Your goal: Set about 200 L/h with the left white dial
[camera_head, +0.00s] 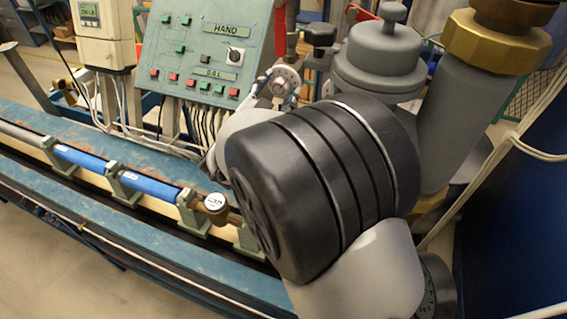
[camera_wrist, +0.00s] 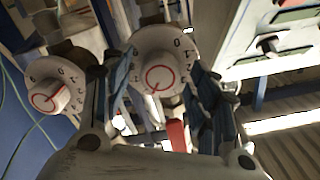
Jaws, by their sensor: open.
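Two white dials with red rings and red pointer lines show in the wrist view. One dial (camera_wrist: 160,73) is in the middle, between the fingers of my open gripper (camera_wrist: 160,82), on the side nearer the control panel. I cannot tell whether the fingers touch it. The other dial (camera_wrist: 47,96) is at the left, outside the fingers. In both, the red line points toward the lower left. In the head view a white dial (camera_head: 285,80) shows just right of the panel. The flow reading cannot be made out.
A green control panel (camera_head: 207,52) with buttons and a knob stands left of the dial. A white meter box (camera_head: 106,35) is at the far left. A rail with blue pipes (camera_head: 150,187) and a round gauge (camera_head: 215,203) runs below. A red part (camera_wrist: 177,136) shows between the fingers.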

